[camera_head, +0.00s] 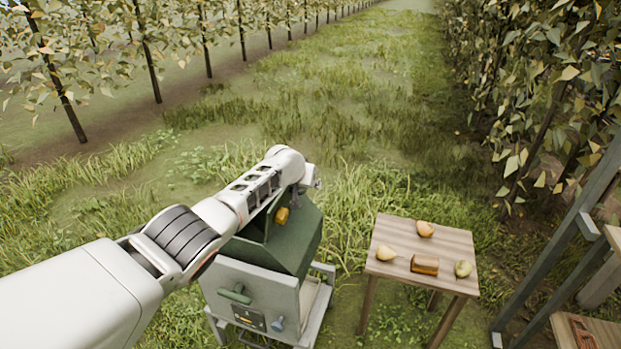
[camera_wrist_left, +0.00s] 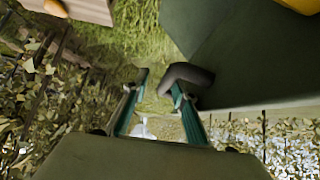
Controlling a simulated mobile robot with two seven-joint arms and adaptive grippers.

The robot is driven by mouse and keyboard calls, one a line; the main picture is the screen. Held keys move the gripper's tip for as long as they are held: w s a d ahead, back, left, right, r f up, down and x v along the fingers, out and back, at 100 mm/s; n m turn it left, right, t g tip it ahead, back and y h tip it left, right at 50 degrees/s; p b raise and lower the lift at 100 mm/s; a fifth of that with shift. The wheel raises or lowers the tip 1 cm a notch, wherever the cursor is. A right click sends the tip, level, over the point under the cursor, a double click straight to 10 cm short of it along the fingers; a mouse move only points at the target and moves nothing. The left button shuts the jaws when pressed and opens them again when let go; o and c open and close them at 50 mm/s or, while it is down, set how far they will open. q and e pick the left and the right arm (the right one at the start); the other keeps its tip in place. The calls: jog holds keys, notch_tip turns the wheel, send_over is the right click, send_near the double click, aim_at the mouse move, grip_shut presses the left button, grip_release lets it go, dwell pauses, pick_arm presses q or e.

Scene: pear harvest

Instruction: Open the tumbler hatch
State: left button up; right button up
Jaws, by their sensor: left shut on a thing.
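The tumbler (camera_head: 303,245) stands left of the table in the head view, with a dark green upper part over a pale grey frame. A yellow piece (camera_head: 282,215) shows on its green top. My left arm reaches over it and hides part of the top. In the left wrist view my left gripper (camera_wrist_left: 160,84) is beside the large green panel (camera_wrist_left: 255,65), by its lower left corner. It is shut on a part of the tumbler; which part is unclear. The fingers still stand apart. The hatch's position is hard to tell. My right gripper is not in view.
A wooden table (camera_head: 447,245) stands right of the tumbler, bearing a brown wooden block (camera_head: 425,265) and three pears. A grey frame (camera_head: 545,255) and a wooden surface (camera_head: 590,333) are at the far right. Grass lies open behind.

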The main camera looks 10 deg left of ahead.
pick_arm(q)
jog(key=s+d+r+p, duration=0.1)
jog(key=s+r+p, duration=0.3)
jog(key=s+p, duration=0.1)
jog(key=shift+s+d+r, duration=0.15)
jog(key=shift+s+r, duration=0.1)
jog(key=shift+r, duration=0.15)
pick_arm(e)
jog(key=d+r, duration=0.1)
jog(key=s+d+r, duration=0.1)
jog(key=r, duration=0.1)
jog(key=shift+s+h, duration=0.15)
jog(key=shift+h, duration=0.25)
